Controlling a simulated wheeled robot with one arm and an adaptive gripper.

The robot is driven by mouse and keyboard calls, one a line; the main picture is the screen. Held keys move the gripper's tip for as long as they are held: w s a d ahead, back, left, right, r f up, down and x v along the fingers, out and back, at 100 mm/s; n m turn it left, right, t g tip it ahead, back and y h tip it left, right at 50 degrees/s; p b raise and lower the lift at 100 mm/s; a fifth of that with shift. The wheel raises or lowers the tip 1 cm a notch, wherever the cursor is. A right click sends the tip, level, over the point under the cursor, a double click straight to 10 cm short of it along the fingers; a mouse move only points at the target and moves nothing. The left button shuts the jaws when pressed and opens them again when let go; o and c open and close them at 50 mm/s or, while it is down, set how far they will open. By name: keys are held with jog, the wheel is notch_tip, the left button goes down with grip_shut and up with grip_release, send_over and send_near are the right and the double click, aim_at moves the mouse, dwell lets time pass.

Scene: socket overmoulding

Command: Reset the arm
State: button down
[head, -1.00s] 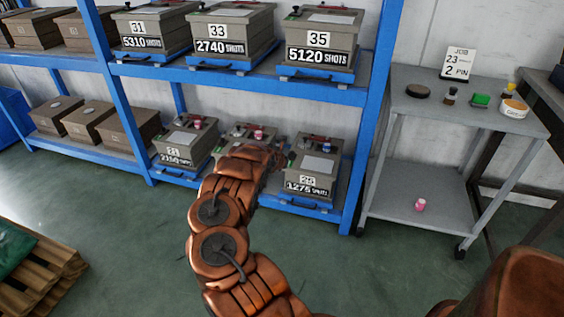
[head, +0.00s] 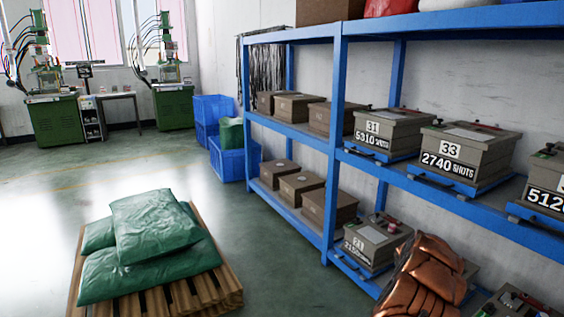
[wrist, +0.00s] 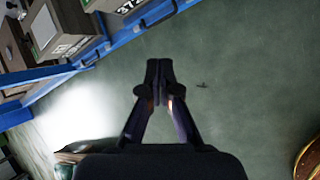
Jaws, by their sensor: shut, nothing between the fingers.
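My arm shows in the head view as copper-coloured links at the lower right, in front of the lower shelf of the blue rack (head: 338,150). My gripper is out of the head view. In the wrist view my gripper (wrist: 159,75) is shut and empty, its two dark fingertips together over the green floor (wrist: 235,60). No object is between the fingers. The rack's blue edge also runs across the upper left of the wrist view.
Numbered mould boxes, such as 31 (head: 385,132) and 33 (head: 460,157), fill the rack. A pallet (head: 190,297) with green sacks (head: 155,232) stands at the left front. Blue crates (head: 232,164) and green machines (head: 55,118) are behind. Floor between pallet and rack is clear.

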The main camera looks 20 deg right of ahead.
jog(key=w+a+r+m+y, duration=0.15)
jog(key=a+r, duration=0.25)
jog(key=a, duration=0.5)
jog(key=w+a+r+m+y, duration=0.1)
jog(key=w+a+r+y, duration=0.1)
jog(key=a+r, duration=0.5)
jog(key=s+a+r+m+g+y, duration=0.1)
jog(key=s+a+r+m, duration=0.2)
jog(key=a, duration=0.6)
jog(key=s+a+r+y, duration=0.1)
jog(key=s+a+r, duration=0.3)
jog(key=a, duration=0.6)
jog(key=s+a+r+m+g, duration=0.1)
jog(key=s+a+r+m, duration=0.1)
jog(key=s+a, duration=0.45)
jog(key=s+a+r+m+g, duration=0.2)
jog(key=s+a, duration=0.1)
jog(key=s, duration=0.6)
jog(key=s+a+r+m+g, duration=0.1)
jog(key=s+a+m, duration=0.2)
jog(key=s, duration=0.8)
jog(key=s+a+r+m+g, duration=0.1)
jog(key=s+a+m+g, duration=0.15)
jog(key=s, duration=0.75)
notch_tip(320, 180, up, 26)
jog(key=s+t+p, duration=0.1)
jog(key=t+p, duration=0.1)
jog(key=p, duration=2.2)
jog(key=shift+s, duration=0.15)
jog(key=shift+f, duration=0.1)
